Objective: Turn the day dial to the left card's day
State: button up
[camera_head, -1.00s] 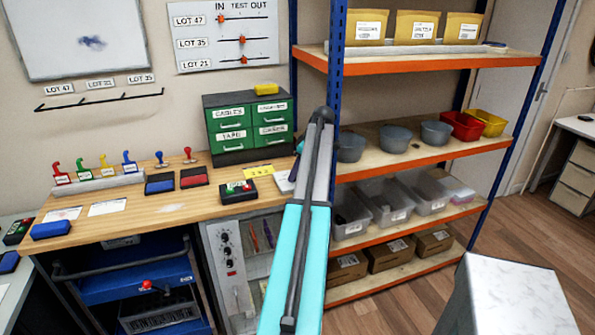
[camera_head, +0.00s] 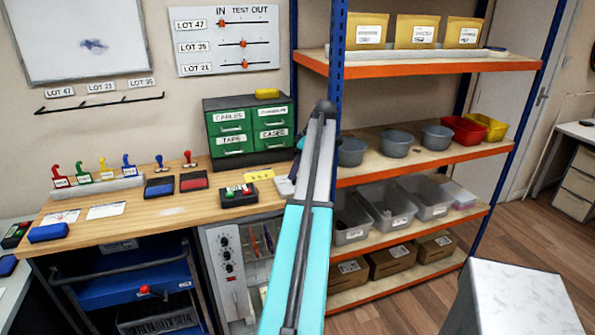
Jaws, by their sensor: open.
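Two white cards lie on the wooden bench at the left. The left card (camera_head: 61,217) is partly covered by writing too small to read. The right card (camera_head: 107,211) lies beside it. I cannot make out a day dial for certain. A grey panel under the bench carries several round knobs (camera_head: 226,255), with markings too small to read. My arm rises through the middle of the view and bends near the bench's right end. My gripper is hidden behind it.
Stamps, a blue ink pad (camera_head: 159,188), a red ink pad (camera_head: 194,180) and a black box with coloured labels (camera_head: 238,195) stand on the bench. Green drawers (camera_head: 233,127) stand behind. A shelf rack (camera_head: 420,153) with bins rises at the right. Wooden floor is open beyond it.

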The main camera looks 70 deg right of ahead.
jog(key=s+a+r+b, duration=0.1)
jog(key=s+a, duration=0.4)
jog(key=a, duration=0.8)
jog(key=shift+r+b, duration=0.2)
jog(key=shift+b, duration=0.7)
jog(key=shift+a, duration=0.1)
